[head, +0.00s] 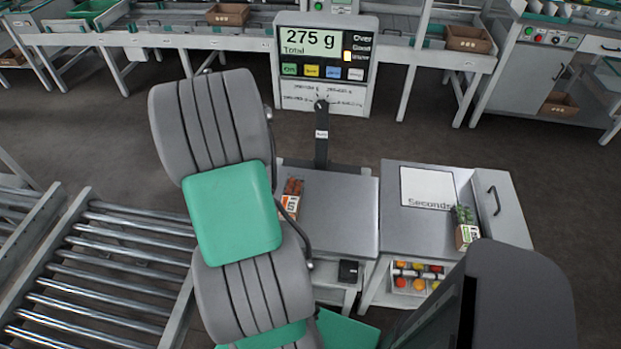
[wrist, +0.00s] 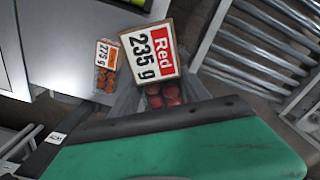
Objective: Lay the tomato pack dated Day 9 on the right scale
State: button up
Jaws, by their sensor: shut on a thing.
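In the wrist view my gripper (wrist: 160,97) is shut on a tomato pack (wrist: 166,94) with red tomatoes and a card reading "Red 235 g" (wrist: 152,52). No day is readable on it. In the head view my arm hides the gripper and this pack. A grey scale plate (head: 340,215) carries one pack of orange-red tomatoes (head: 291,192) at its left edge; that pack also shows in the wrist view, labelled 275 g (wrist: 106,58). The display (head: 312,42) behind reads 275 g Total. The held pack appears above and beside the plate; its exact height is unclear.
Right of the plate, a grey table (head: 412,233) holds a "Seconds" sign (head: 428,188) and a pack of green tomatoes (head: 465,228). A roller conveyor (head: 110,265) lies at left. A dark post (head: 321,145) stands behind the plate. The plate's middle and right are clear.

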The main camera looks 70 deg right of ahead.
jog(key=s+d+f+m, duration=0.35)
jog(key=s+d, duration=0.35)
jog(key=s, duration=0.5)
jog(key=s+d+f+m, duration=0.35)
jog(key=s+d, duration=0.35)
jog(key=s, duration=0.6)
jog(key=shift+n, duration=0.3)
jog(key=f+b, duration=0.1)
jog(key=f, duration=0.1)
jog(key=f+b, duration=0.2)
jog(key=f, duration=0.1)
jog(key=f+b, duration=0.1)
jog(key=f, duration=0.2)
jog(key=shift+w+a+f+b, duration=0.1)
jog(key=shift+w+a+b, duration=0.1)
jog(key=shift+w+b, duration=0.1)
jog(key=shift+f, duration=0.4)
jog(key=o, duration=1.7)
notch_tip(320, 180, up, 8)
jog(key=shift+f+b, duration=0.1)
jog(key=shift+b, duration=0.2)
